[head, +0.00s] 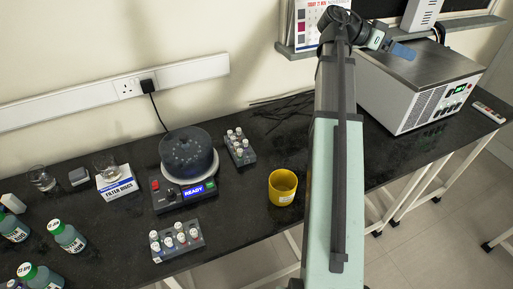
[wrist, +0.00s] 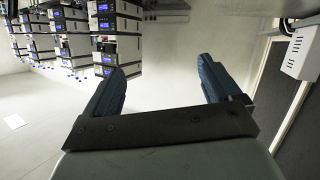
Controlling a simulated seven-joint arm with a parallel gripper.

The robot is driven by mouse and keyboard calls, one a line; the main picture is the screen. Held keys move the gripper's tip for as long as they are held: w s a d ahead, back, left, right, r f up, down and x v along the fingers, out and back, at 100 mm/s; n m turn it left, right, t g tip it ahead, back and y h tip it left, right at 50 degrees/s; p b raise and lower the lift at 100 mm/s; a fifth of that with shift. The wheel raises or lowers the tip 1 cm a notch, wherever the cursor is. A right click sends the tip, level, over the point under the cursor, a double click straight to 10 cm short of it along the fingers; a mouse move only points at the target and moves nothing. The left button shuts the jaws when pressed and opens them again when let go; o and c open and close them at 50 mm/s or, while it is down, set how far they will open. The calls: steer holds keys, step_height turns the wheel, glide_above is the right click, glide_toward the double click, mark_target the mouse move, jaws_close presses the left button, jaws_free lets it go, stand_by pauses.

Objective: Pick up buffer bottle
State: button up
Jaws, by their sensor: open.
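Several bottles with green caps, dark teal contents and white labels stand at the left end of the dark bench in the head view. One bottle (head: 67,236) stands nearest the middle, another bottle (head: 14,228) is to its left, and a third bottle (head: 40,277) is lower down. The labels carry small print, and I cannot tell which is the buffer bottle. My gripper (head: 403,51) is raised at the upper right, far from the bottles. In the wrist view my gripper (wrist: 162,68) has its two blue fingers wide apart with nothing between them.
Between the bottles and my arm are a round-lidded device (head: 185,190), a filter box (head: 116,185) with a glass on it, two vial racks (head: 178,241) (head: 240,148) and a yellow cup (head: 283,187). A large grey-topped unit (head: 410,88) stands at right. Column stacks (wrist: 118,35) show in the wrist view.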

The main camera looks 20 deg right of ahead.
steer(key=w+a+f+n+t+y, duration=0.1)
steer(key=w+a+f+n+t, duration=0.3)
steer(key=w+a, duration=0.65)
steer(key=w+a+f+n+t+y, duration=0.1)
steer(key=w+a+f+n+t, duration=0.2)
steer(key=w+a+n, duration=0.75)
steer(key=w+a+f+n+t+y, duration=0.1)
steer(key=a+f+n+y, duration=0.1)
steer(key=a, duration=1.5)
steer(key=w+a+f+n+t+y, duration=0.1)
steer(key=a+f+n+t+y, duration=0.15)
steer(key=a, duration=1.45)
steer(key=s+a+f+n+y, duration=0.1)
steer(key=s+a+n, duration=0.1)
steer(key=a, duration=0.6)
steer(key=s+a+f+n+y, duration=0.1)
steer(key=a+n, duration=0.1)
steer(key=a, duration=0.6)
steer(key=n+g+y, duration=0.4)
steer(key=n, duration=0.9)
glide_above(25, 269)
step_height(25, 269, down, 4)
steer(key=shift+f, duration=6.6)
